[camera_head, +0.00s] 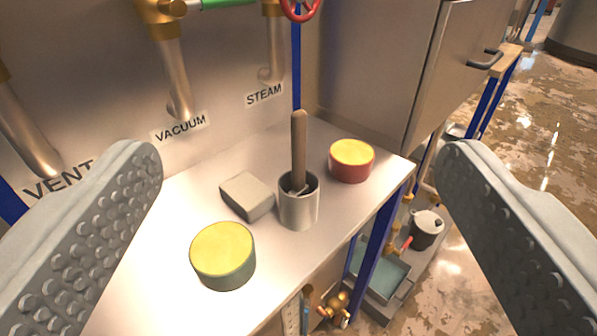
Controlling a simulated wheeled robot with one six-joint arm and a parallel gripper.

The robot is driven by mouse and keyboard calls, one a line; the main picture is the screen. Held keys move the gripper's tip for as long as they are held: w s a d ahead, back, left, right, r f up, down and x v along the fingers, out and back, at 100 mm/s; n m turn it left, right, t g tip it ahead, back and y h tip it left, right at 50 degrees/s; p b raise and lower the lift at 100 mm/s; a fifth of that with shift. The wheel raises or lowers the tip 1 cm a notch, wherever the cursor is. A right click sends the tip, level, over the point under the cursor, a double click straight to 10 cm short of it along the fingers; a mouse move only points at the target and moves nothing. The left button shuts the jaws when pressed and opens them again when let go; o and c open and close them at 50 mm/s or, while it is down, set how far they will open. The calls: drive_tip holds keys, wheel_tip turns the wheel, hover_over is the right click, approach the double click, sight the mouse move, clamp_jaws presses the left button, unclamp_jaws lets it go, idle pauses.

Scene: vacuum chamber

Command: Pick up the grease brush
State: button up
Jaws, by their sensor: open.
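The grease brush (299,150) stands nearly upright in a grey metal cup (299,208) on the metal shelf, its wooden handle pointing up. Its lower end is hidden inside the cup. My gripper (305,165) is open and empty, its two studded grey fingers at the left and right of the view. The brush and cup appear between the fingers, farther away and not touched.
A yellow-topped green tin (223,255), a grey block (247,196) and a yellow-topped red tin (351,160) stand close around the cup. Pipes labelled VENT, VACUUM and STEAM (264,95) come down behind. A metal cabinet (370,70) stands at the back right. The shelf's right edge is near.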

drive_tip(key=shift+w+r, duration=0.15)
drive_tip(key=shift+w, duration=0.1)
drive_tip(key=c, duration=0.3)
drive_tip(key=w, duration=0.1)
drive_tip(key=w+g, duration=0.1)
drive_tip(key=shift+w+r+m+g, duration=0.3)
drive_tip(key=shift+w+r+m, duration=0.05)
drive_tip(key=shift+m, duration=0.05)
drive_tip(key=c, duration=0.7)
drive_tip(key=shift+o, duration=0.2)
drive_tip(key=w+r+m+g, duration=0.2)
drive_tip(key=w+g, duration=0.3)
drive_tip(key=w, duration=0.3)
drive_tip(key=m+g, duration=0.6)
drive_tip(key=g, duration=0.5)
hover_over(299, 189)
drive_tip(key=f, duration=1)
drive_tip(key=w+f, duration=0.1)
drive_tip(key=f, duration=0.5)
drive_tip(key=shift+f, duration=0.1)
